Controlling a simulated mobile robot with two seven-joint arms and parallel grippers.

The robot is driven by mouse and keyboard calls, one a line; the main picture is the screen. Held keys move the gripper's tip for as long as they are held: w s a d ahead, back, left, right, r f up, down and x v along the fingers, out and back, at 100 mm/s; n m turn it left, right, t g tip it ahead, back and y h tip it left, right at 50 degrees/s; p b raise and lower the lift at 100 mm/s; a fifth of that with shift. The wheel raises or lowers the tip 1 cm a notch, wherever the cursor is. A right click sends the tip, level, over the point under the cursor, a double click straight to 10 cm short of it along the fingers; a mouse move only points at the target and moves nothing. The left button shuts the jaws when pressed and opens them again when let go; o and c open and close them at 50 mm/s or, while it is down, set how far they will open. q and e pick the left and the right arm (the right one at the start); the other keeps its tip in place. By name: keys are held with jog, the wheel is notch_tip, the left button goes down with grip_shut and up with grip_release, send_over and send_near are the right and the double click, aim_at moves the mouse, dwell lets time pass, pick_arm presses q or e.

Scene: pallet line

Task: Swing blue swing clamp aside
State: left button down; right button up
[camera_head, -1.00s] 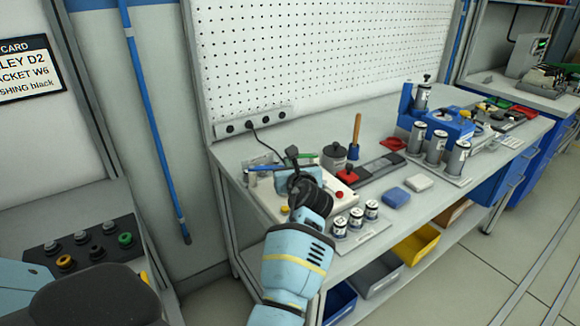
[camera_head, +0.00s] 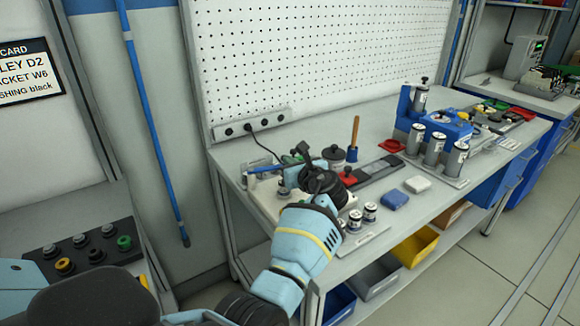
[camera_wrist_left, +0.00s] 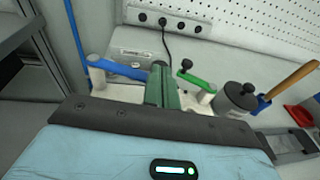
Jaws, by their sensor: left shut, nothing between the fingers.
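The blue swing clamp (camera_head: 264,168) is a slim blue bar at the left end of the bench. In the left wrist view its bar (camera_wrist_left: 122,70) runs from a pale post (camera_wrist_left: 97,76) at the left towards the middle. My left gripper (camera_head: 303,156) is shut and empty, over the fixture to the right of the bar. In the left wrist view the shut fingers (camera_wrist_left: 161,86) are close to the bar's right end; I cannot tell whether they touch. A green clamp bar (camera_wrist_left: 196,82) lies to their right. My wrist hides part of the fixture in the head view. My right gripper is not in view.
A dark round pot (camera_head: 333,155) and a wooden-handled tool (camera_head: 354,138) stand right of the gripper. Small labelled cylinders (camera_head: 370,212) stand near the front edge. A pegboard (camera_head: 320,60) rises behind.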

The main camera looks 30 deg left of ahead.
pick_arm(q)
jog(key=shift+w+a+n+g+y, duration=0.25)
jog(key=shift+w+n+g+y, duration=0.1)
jog(key=shift+g, duration=0.15)
jog(key=shift+w+a, duration=0.55)
jog(key=shift+w, duration=0.1)
jog(key=shift+w+a, duration=0.9)
jog(key=shift+a, duration=0.05)
jog(key=shift+a+r, duration=0.1)
jog(key=shift+r, duration=0.05)
